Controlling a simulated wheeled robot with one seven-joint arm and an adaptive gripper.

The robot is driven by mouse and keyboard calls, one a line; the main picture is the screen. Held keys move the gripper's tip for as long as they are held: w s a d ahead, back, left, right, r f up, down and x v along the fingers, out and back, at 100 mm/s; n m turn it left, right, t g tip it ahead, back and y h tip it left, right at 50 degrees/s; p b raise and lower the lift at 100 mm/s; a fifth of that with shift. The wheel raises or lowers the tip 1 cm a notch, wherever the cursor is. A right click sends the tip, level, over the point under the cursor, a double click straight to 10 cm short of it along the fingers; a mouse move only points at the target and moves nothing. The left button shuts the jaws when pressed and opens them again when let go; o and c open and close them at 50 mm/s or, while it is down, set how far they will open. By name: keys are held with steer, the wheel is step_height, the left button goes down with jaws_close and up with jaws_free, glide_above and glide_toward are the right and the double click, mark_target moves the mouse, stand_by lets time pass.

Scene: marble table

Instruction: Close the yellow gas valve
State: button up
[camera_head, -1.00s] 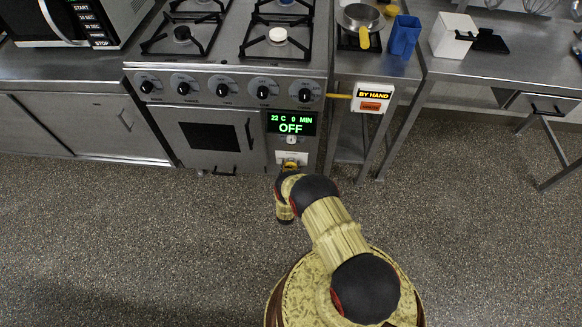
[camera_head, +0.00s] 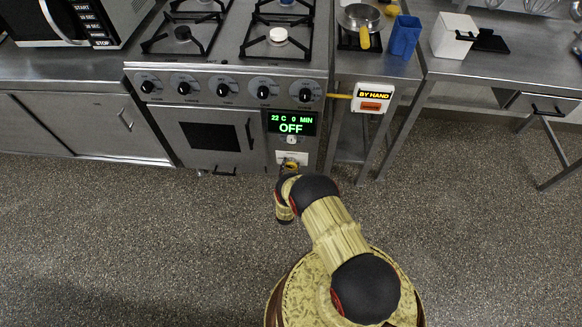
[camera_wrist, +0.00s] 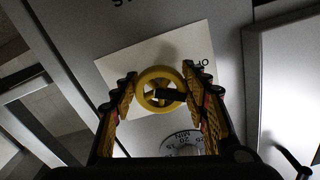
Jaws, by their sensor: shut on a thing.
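The yellow gas valve is a round handwheel (camera_wrist: 160,90) with a dark bar across its middle, mounted on a white label plate in the wrist view. My gripper (camera_wrist: 162,92) has one yellow-and-black finger on each side of the wheel, shut on its rim. In the head view my gripper (camera_head: 290,168) is at the lower right of the stove front, below the green OFF display, and hides the wheel there. Only part of the plate's lettering shows in the wrist view.
The stove (camera_head: 222,120) has several black knobs above the oven door. A yellow lever runs to a BY HAND box (camera_head: 372,98) at its right. A round dial (camera_wrist: 183,142) sits close below the wheel. The floor (camera_head: 130,230) is clear.

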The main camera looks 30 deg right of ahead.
steer(key=m, duration=0.6)
steer(key=shift+a, duration=0.1)
steer(key=m, duration=0.6)
steer(key=shift+r, duration=0.15)
steer(key=shift+m, duration=0.3)
steer(key=o, duration=1.2)
steer(key=shift+w, duration=0.1)
steer(key=shift+c, duration=0.2)
steer(key=shift+a, duration=0.1)
steer(key=v, duration=1.2)
